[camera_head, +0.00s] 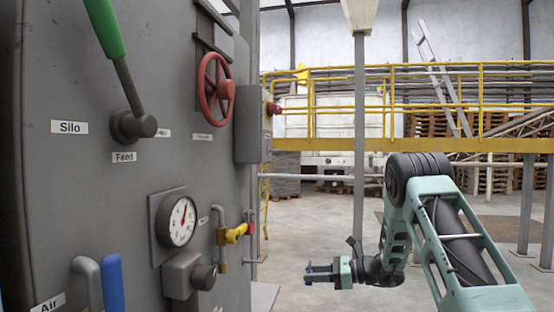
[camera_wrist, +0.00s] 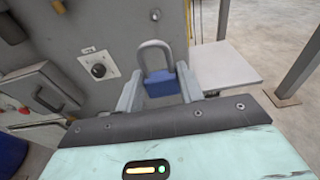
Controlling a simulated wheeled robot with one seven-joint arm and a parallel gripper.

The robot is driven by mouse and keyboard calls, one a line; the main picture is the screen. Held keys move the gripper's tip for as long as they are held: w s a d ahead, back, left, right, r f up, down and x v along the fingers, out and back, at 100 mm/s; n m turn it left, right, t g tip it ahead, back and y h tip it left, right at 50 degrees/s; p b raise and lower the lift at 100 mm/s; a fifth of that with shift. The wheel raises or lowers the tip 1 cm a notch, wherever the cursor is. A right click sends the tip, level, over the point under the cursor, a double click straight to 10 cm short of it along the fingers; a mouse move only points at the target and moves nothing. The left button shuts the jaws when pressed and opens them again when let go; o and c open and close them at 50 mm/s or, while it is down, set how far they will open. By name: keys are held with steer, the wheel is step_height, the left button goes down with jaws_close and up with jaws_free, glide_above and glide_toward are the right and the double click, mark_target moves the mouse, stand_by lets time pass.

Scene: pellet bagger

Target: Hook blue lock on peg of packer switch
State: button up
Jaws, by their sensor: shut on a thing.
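The blue lock (camera_wrist: 162,86) is between the two fingers of my gripper (camera_wrist: 159,76) in the wrist view. Its grey shackle loop points up and away from the gripper. The gripper is shut on the lock's blue body. In the head view my gripper (camera_head: 318,272) is held out to the left in open air, apart from the grey machine panel. The lock is too small to make out clearly there. In the wrist view a dark round knob (camera_wrist: 98,70) on a white plate sits left of the lock. I cannot tell which part is the packer switch or its peg.
The grey panel (camera_head: 90,190) carries a green-handled lever (camera_head: 105,30), a red handwheel (camera_head: 216,89), a gauge (camera_head: 177,222), a yellow valve handle (camera_head: 236,233) and a blue handle (camera_head: 112,283). A grey box with a red knob (camera_head: 273,108) sits at its far edge. Floor right of the panel is open.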

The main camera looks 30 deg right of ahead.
step_height(320, 180, up, 34)
steer(key=n+p, duration=0.2)
steer(key=p, duration=1.9)
steer(key=shift+t, duration=0.3)
steer(key=shift+r+x, duration=0.1)
steer(key=shift+x, duration=2)
steer(key=shift+r+x, duration=0.15)
steer(key=shift+x, duration=1.9)
steer(key=shift+w+a+f+b, duration=0.4)
steer(key=shift+a+f, duration=0.1)
steer(key=shift+a, duration=0.2)
steer(key=o, duration=1.1)
